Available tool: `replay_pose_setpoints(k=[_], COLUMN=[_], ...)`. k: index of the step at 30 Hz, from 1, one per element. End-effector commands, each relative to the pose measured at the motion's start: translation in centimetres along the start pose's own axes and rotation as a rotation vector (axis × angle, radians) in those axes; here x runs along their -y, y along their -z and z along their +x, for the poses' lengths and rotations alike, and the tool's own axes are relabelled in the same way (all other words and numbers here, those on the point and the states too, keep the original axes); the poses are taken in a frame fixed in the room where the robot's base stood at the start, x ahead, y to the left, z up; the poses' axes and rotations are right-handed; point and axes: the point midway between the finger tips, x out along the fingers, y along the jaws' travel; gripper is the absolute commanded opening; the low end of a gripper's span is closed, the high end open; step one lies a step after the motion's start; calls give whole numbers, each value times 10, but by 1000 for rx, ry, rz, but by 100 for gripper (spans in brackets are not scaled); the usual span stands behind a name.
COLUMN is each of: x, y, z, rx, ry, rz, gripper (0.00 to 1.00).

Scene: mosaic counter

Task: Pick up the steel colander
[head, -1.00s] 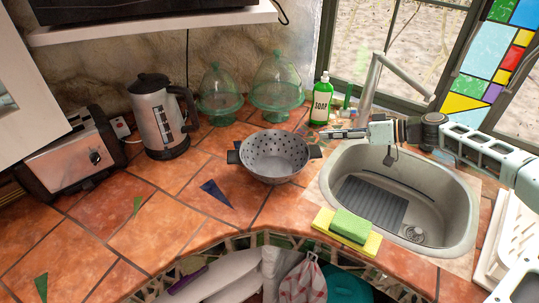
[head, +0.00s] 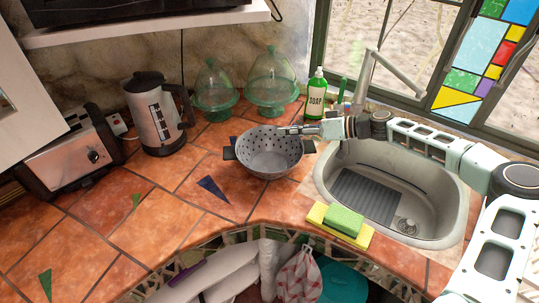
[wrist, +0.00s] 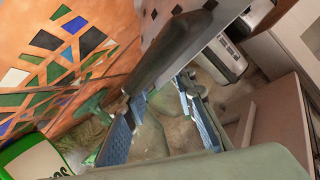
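The steel colander (head: 268,160) stands upright on the tiled counter, left of the sink, a dark handle on each side. My gripper (head: 284,131) is at its back right rim, just behind the right handle. In the wrist view the colander's perforated grey wall (wrist: 152,18) is at the top, with a dark handle (wrist: 175,48) slanting down toward the fingers. My gripper in that view (wrist: 160,97) has its blue-padded fingers spread apart. I cannot tell whether the handle lies between the fingers or touches one.
A green soap bottle (head: 316,95) stands close behind my gripper. The sink (head: 425,180) is to the right, with sponges (head: 341,221) at its front left edge. Glass domes (head: 270,75), a kettle (head: 155,115) and a toaster (head: 70,155) stand behind and left. The front left counter is mostly clear.

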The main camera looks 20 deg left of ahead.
Motion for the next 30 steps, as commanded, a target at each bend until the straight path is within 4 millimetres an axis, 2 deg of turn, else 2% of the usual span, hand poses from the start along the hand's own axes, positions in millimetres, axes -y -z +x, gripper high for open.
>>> replay_pose_setpoints(k=[3, 8, 15, 30], x=[0, -1, -1, 0], y=[0, 0, 0, 0], z=[9, 9, 9, 8], rx=[0, 0, 0, 0], ry=[0, -1, -1, -1], rz=[0, 0, 1, 1], gripper=[24, 24, 0, 0])
